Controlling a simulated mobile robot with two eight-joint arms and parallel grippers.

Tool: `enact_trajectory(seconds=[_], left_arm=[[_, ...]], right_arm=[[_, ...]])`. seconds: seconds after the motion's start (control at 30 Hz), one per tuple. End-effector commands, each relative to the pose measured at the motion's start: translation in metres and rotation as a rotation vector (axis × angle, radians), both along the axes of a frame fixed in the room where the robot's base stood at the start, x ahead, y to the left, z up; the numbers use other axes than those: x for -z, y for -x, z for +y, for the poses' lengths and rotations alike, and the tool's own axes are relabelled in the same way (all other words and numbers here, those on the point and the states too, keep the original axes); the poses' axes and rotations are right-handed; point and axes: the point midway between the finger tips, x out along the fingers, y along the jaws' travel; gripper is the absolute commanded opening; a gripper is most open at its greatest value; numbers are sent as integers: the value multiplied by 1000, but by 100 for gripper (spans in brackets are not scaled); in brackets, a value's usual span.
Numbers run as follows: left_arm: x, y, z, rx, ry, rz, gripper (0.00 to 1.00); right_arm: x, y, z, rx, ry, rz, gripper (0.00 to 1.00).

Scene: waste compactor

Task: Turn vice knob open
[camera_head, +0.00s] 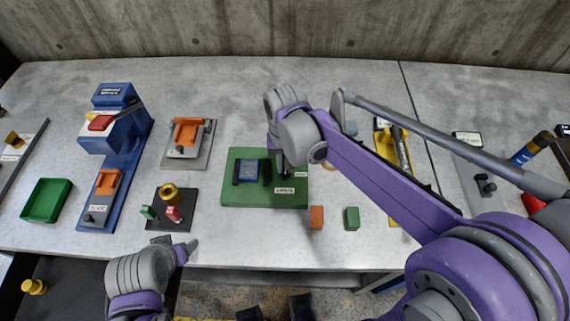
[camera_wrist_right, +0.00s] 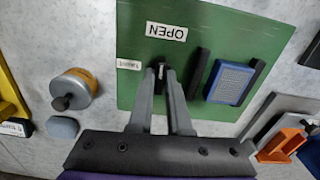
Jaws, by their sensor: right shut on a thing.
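The vice is a green plate (camera_head: 250,198) with dark upright jaws and a blue block (camera_head: 249,169) between them. In the right wrist view, the green plate (camera_wrist_right: 222,24) carries a white OPEN label (camera_wrist_right: 166,32), and the blue block (camera_wrist_right: 230,82) stands between two dark bars. My right gripper (camera_head: 282,170) is over the plate's right part and hides the knob in the head view. In the wrist view its fingers (camera_wrist_right: 166,78) are shut on a small dark knob (camera_wrist_right: 159,67). My left gripper (camera_head: 187,250) is low at the table's front edge, away from the vice; its finger gap is unclear.
An orange block (camera_head: 317,217) and a green block (camera_head: 352,218) lie right of the plate, near the front. A grey fixture with an orange part (camera_head: 187,134) and a blue machine (camera_head: 112,130) stand left. My right arm covers much of the table's right side.

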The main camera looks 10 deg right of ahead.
Motion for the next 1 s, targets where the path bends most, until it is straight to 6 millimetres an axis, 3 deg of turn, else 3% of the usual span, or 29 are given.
enact_trajectory(seconds=[0.73,0.77,0.9,1.0], left_arm=[[1,0,0,0,0,0,69],[1,0,0,0,0,0,69],[1,0,0,0,0,0,69],[1,0,0,0,0,1,69]], right_arm=[[-1,0,0,87,0,-1,0],[-1,0,0,87,0,-1,20],[0,0,0,86,0,-1,45],[0,0,0,86,0,-1,46]])
